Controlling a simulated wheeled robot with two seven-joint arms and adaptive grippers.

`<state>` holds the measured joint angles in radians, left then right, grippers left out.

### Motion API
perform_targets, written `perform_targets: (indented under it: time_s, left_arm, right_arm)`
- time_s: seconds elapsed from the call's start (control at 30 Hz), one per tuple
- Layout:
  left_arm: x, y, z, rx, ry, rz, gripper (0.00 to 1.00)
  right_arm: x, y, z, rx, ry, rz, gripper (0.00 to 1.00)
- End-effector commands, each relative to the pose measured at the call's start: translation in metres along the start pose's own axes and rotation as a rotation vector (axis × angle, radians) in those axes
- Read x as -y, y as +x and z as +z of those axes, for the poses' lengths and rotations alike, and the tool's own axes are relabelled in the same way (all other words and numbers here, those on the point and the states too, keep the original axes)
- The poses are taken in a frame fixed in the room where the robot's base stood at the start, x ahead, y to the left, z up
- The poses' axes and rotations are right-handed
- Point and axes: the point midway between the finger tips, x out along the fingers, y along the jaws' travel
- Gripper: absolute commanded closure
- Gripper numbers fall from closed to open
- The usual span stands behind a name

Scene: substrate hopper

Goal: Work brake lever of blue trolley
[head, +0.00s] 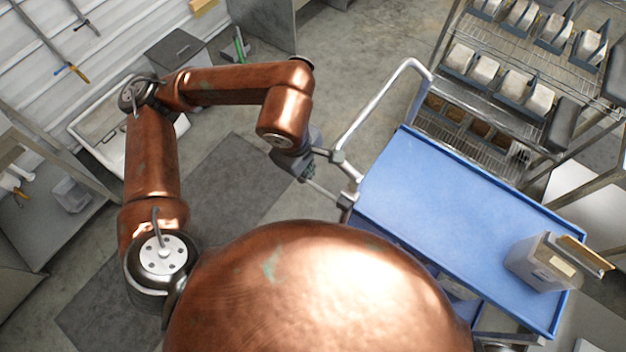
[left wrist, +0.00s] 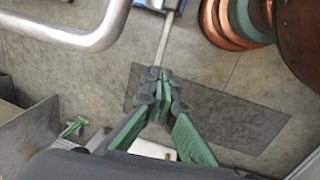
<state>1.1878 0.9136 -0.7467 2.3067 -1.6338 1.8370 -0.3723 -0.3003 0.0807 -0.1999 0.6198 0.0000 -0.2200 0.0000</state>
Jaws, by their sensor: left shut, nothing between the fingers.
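The blue trolley (head: 440,195) stands to the right in the head view, with a bent silver push handle (head: 372,108) at its left end. A thin grey rod, which looks like the brake lever (head: 325,191), sticks out from that end toward my left gripper (head: 308,171). In the left wrist view, the lever (left wrist: 164,40) runs down from the trolley's edge to the fingertips of my left gripper (left wrist: 163,88). The green fingers are shut with nothing between them. The fingertips are at the lever's free end; I cannot tell whether they touch. My right gripper is not in view.
A grey bin (head: 545,262) stands on the trolley's far right end. A wire shelf (head: 500,85) with several boxes stands behind the trolley. A dark mat (head: 240,180) lies on the floor under my left arm. The push handle (left wrist: 75,38) is close beside the gripper.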

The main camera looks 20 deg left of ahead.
Motion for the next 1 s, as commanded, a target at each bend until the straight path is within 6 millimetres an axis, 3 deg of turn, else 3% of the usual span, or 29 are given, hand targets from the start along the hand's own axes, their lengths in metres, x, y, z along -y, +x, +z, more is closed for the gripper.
perform_targets:
  time_s: [0.3, 0.5, 1.0]
  left_arm:
    - [0.002, 0.065, 0.001, 0.002, 0.0, -0.005, 1.0]
    - [0.001, 0.09, 0.001, 0.001, 0.0, -0.002, 1.0]
    - [0.0, 0.1, 0.001, 0.002, 0.001, 0.0, 1.0]
  right_arm:
    - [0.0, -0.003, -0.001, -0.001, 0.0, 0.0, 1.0]
    - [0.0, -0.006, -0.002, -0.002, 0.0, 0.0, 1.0]
    - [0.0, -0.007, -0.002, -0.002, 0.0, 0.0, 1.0]
